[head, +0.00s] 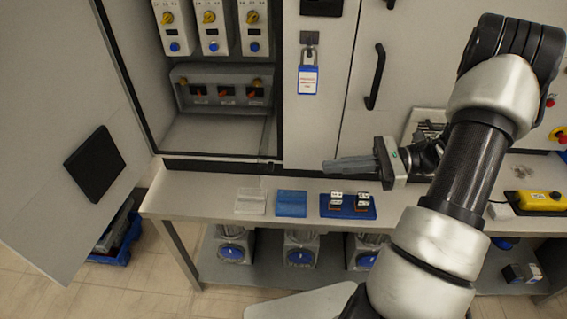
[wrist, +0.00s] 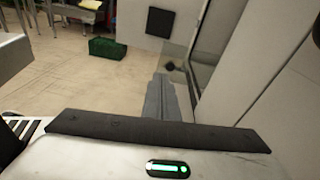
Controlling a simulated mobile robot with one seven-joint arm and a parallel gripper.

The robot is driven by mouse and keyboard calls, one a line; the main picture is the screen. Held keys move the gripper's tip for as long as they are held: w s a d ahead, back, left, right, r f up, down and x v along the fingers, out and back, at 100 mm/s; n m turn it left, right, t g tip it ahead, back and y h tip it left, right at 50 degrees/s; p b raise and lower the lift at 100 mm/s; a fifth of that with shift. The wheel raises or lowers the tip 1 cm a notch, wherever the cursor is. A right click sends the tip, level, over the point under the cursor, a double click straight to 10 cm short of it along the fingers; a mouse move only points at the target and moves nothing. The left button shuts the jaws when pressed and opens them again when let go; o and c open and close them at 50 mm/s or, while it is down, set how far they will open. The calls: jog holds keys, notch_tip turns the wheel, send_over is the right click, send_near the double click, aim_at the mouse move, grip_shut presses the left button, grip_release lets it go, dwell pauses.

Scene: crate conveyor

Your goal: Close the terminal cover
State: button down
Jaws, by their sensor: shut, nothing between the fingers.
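The open cabinet (head: 212,136) is in the head view at the upper left. Inside it, a grey terminal housing (head: 222,75) has several dark windows with orange parts. I cannot clearly tell a separate cover or its angle there. My gripper (head: 326,167) is shut and empty, its fingers pointing left, in front of the cabinet front and above the bench, to the right of and lower than the housing. In the wrist view my shut fingers (wrist: 165,78) point away from the camera, with a pale translucent strip beyond them. The housing does not show in that view.
The cabinet door (head: 62,130) stands open at left. A padlock with a blue-white tag (head: 308,80) hangs beside the opening. The bench (head: 180,201) holds a clear tray (head: 251,201), a blue tray (head: 291,204) and another blue tray (head: 329,212) with small blocks.

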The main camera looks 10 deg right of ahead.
jog(key=w+a+f+m+t, duration=0.1)
jog(key=w+a, duration=0.1)
jog(key=a, duration=0.3)
jog(key=w+a+f+b, duration=0.1)
jog(key=w+a+f, duration=0.1)
jog(key=a, duration=0.3)
jog(key=shift+w+a+m+t+y, duration=0.3)
jog(key=shift+w+m+t, duration=0.1)
jog(key=shift+w, duration=0.25)
